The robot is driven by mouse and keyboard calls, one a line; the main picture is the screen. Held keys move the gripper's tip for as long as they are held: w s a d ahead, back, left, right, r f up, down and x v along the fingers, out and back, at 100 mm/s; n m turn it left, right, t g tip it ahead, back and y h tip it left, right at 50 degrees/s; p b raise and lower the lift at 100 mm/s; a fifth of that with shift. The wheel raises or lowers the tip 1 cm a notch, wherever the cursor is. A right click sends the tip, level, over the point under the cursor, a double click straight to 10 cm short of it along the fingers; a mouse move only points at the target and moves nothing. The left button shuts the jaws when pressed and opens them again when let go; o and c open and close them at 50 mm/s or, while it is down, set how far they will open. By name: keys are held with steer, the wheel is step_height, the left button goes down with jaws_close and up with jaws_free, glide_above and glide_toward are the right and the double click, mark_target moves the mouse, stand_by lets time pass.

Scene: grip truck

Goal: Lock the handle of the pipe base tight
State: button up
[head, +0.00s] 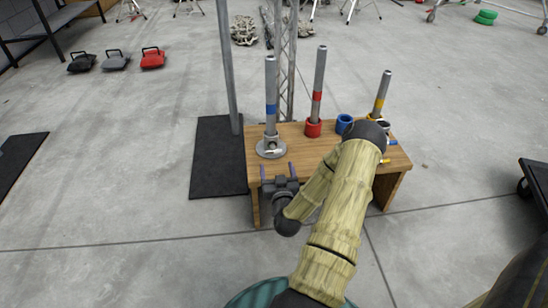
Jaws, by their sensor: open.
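A grey pipe with a blue band (270,95) stands upright in a round grey pipe base (263,151) at the left end of a wooden table (330,158). A small light handle-like part (273,152) shows on the front of the base; it is too small to tell whether it is tight. My gripper (277,167) is open and empty at the table's front edge, just in front of the base. Its two fingers point toward the base and look apart from it.
A red-banded pipe (318,85) stands in a red collar, with a blue collar (344,123) to its right. A yellow-banded pipe (381,95) leans slightly at the right. My arm hides part of the table's right half. A metal post (228,70) stands behind left.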

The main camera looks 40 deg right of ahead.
mark_target(273, 151)
steer(key=b+x, duration=0.2)
steer(key=x, duration=0.5)
steer(key=shift+d+f+b, duration=0.1)
steer(key=shift+b, duration=0.25)
steer(key=shift+w+d, duration=0.25)
steer(key=shift+w, duration=0.15)
steer(key=shift+c, duration=0.3)
steer(key=c, duration=0.9)
